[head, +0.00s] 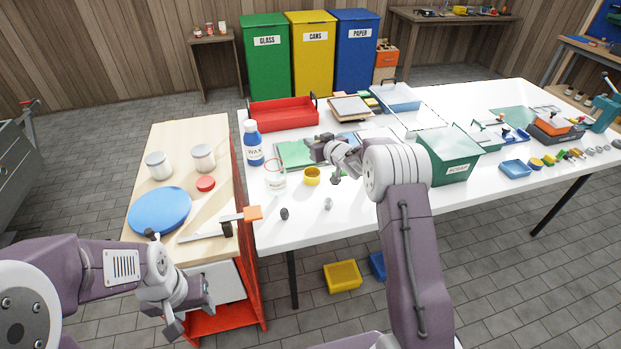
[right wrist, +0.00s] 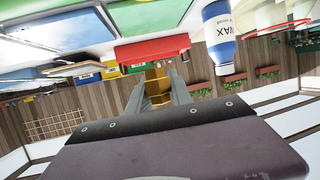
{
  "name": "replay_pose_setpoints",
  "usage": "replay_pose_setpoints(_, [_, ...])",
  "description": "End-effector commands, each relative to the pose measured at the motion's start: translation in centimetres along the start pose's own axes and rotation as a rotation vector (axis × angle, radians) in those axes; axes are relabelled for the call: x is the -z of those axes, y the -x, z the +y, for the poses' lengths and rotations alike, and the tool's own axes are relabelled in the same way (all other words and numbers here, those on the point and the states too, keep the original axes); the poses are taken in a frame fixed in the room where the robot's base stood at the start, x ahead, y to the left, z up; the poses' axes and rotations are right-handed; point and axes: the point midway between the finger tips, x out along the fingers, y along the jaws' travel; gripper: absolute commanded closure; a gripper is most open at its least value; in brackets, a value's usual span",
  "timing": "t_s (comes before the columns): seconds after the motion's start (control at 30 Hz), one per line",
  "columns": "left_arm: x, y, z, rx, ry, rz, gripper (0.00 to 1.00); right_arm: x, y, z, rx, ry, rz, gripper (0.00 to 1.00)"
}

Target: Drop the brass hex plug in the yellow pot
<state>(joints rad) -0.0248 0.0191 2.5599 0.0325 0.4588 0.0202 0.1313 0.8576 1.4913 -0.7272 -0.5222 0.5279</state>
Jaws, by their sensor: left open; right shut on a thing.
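The yellow pot (head: 312,176) stands on the white bench in the head view, right of a clear glass jar (head: 275,177). My right gripper (head: 322,152) is above the bench, just behind and above the pot in the picture. In the right wrist view, its fingers (right wrist: 158,92) are shut on the brass hex plug (right wrist: 157,88). The plug cannot be made out in the head view. My left gripper (head: 192,314) is open and empty, low in front of the wooden bench.
A blue and white wax bottle (head: 254,146) stands behind the jar. A red tray (head: 283,114) and a green scrap bin (head: 453,156) flank the right arm.

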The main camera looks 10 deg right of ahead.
Motion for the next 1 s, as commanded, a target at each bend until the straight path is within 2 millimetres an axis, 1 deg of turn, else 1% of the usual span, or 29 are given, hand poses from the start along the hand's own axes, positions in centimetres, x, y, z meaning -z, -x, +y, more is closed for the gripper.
replay_pose_setpoints(0.03, [-0.1, -1.2, 0.0, 0.0, 0.0, 0.0, 0.49, -1.1, -0.4, 0.0, 0.0, 0.0, 0.0, 1.0])
replay_pose_setpoints(0.2, [-0.4, -3.8, -0.1, 0.0, 0.0, 0.0, 0.49, -3.6, -1.3, 0.0, 0.001, 0.0, 0.0, 1.0])
replay_pose_setpoints(0.3, [-0.5, -5.0, -0.1, 0.0, 0.0, 0.0, 0.49, -4.7, -1.7, 0.0, 0.001, 0.0, 0.001, 1.0])
replay_pose_setpoints(0.4, [-0.6, -5.3, -0.1, 0.0, 0.0, 0.0, 0.49, -5.0, -1.8, 0.0, 0.001, 0.0, 0.001, 1.0])
replay_pose_setpoints(0.6, [-0.5, -5.1, -0.1, 0.0, 0.0, 0.0, 0.49, -4.8, -1.8, -0.1, 0.001, 0.0, 0.001, 1.0])
replay_pose_setpoints(0.63, [-0.5, -5.1, -0.1, 0.0, 0.0, 0.0, 0.49, -4.8, -1.8, -0.1, 0.001, 0.0, 0.001, 0.72])
replay_pose_setpoints(0.67, [-0.5, -5.1, -0.1, 0.0, 0.0, 0.0, 0.49, -4.8, -1.8, -0.1, 0.001, 0.0, 0.001, 0.63])
replay_pose_setpoints(0.7, [-0.5, -5.1, -0.1, 0.0, 0.0, 0.0, 0.49, -4.8, -1.8, -0.1, 0.001, 0.0, 0.001, 0.52])
replay_pose_setpoints(0.73, [-0.5, -5.1, -0.1, 0.0, 0.0, 0.0, 0.49, -4.8, -1.8, -0.1, 0.001, 0.0, 0.001, 0.49])
replay_pose_setpoints(1.0, [-0.5, -5.1, -0.1, 0.0, 0.0, 0.0, 0.49, -4.8, -1.7, -0.1, 0.001, 0.0, 0.0, 0.49])
